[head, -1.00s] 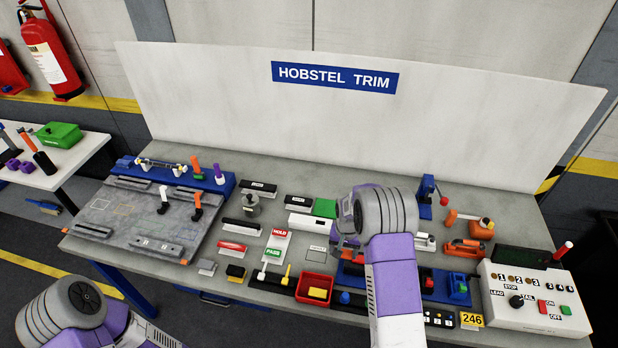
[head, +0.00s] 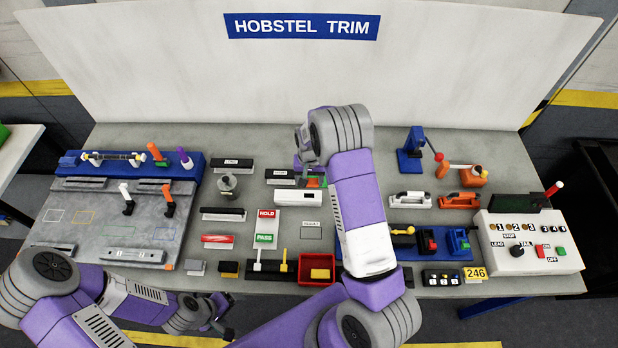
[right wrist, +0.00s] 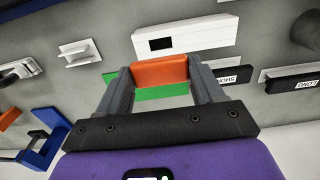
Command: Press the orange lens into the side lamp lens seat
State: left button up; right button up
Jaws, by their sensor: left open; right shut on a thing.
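My right gripper (head: 308,176) is shut on the orange lens (right wrist: 160,72), which spans the gap between its two fingers in the right wrist view. A green block (right wrist: 162,93) shows just below the lens in that picture; I cannot tell whether they touch. Beside them lies a white block (right wrist: 190,36) with a dark window, also in the head view (head: 292,197). I cannot tell for sure which piece is the side lamp lens seat. My left gripper (head: 212,318) is open and empty at the table's front edge, low in the head view.
Black labelled holders (head: 231,163) stand near the white block. A HOLD/PASS board (head: 265,228) and a red tray (head: 316,268) lie in front. A grey fixture board (head: 85,220) is at the left, a white control box (head: 525,242) at the right. The white back panel rises behind.

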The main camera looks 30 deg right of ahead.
jog(key=shift+f+b, duration=2.35)
jog(key=shift+f, duration=0.55)
jog(key=shift+b, duration=0.35)
jog(key=shift+f+b, duration=0.7)
jog(key=shift+f, duration=0.15)
jog(key=shift+r, duration=0.15)
jog(key=shift+r+p, duration=0.35)
jog(key=shift+r, duration=0.1)
jog(key=shift+b, duration=0.35)
dwell(1.1)
jog(key=shift+f+b, duration=0.45)
jog(key=shift+f, duration=0.15)
